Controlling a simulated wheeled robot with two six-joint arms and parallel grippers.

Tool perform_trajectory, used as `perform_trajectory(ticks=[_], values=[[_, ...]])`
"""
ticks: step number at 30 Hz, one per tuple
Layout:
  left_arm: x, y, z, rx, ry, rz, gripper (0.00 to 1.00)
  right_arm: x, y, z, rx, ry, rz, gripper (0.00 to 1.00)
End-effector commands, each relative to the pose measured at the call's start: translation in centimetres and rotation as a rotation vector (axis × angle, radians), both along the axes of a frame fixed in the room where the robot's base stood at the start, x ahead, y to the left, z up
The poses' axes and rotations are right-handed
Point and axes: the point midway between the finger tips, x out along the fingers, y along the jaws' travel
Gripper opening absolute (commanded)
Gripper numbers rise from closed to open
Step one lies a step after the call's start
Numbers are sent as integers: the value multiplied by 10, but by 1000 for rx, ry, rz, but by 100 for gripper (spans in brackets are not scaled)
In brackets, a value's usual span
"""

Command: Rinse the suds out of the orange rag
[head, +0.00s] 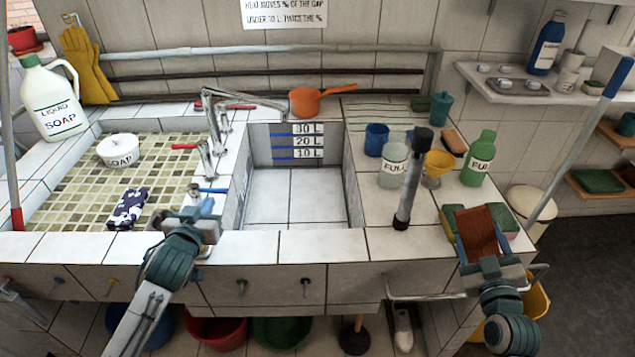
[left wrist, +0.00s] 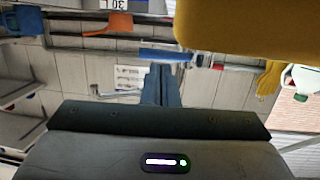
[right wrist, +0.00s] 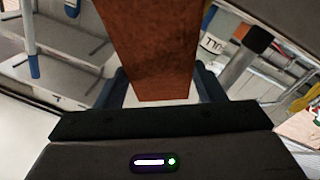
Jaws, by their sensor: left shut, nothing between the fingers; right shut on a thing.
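The orange rag (head: 478,230) is held flat between the fingers of my right gripper (head: 486,246), over the right end of the counter. In the right wrist view the rag (right wrist: 150,50) looks brown-orange, and I see no clear suds on it. My left gripper (head: 205,207) is shut and empty at the front wall between the basins, close to the blue tap lever (head: 208,190). The lever also shows beyond the fingers in the left wrist view (left wrist: 165,54); contact cannot be told. The deep basin (head: 295,190) has level marks and shows no clear water.
A black-capped post (head: 408,190) stands between the deep basin and my right gripper. A sponge (head: 500,214) lies behind the rag. The left basin holds a soap tub (head: 118,152) and patterned cloth (head: 128,208).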

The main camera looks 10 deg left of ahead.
Motion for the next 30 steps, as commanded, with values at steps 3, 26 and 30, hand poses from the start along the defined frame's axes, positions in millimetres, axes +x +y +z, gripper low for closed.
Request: perform_trajectory(ticks=[3,26,30], values=[[17,2,-2,-2,0,0,0,0,0,5,0,0,0,40],[45,4,-6,-1,1,1,0,0,0,18,0,0,0,40],[46,4,-6,1,-4,-1,0,0,0,16,0,0,0,40]])
